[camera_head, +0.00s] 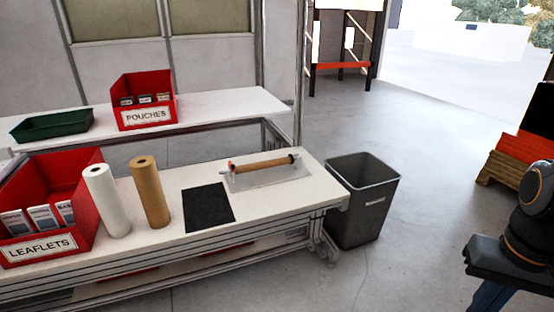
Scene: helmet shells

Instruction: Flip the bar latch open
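A low roll holder with a pale, see-through-looking base (266,183) stands on the right part of the white workbench. A brown roll (264,167) lies lengthwise across it on a bar. A small orange-red part shows at the bar's left end and a small dark part at its right end. I cannot make out which part is the bar latch, or whether it is open or shut. Dark links of my arm with orange rings show at the right edge, far from the holder. I cannot identify my gripper's fingers in this view.
On the workbench (150,238) are a black mat (208,207), a brown upright roll (150,192), a white upright roll (106,200) and a red LEAFLETS bin (83,172). A grey waste bin (362,205) stands at the bench's right end. Open floor lies beyond it.

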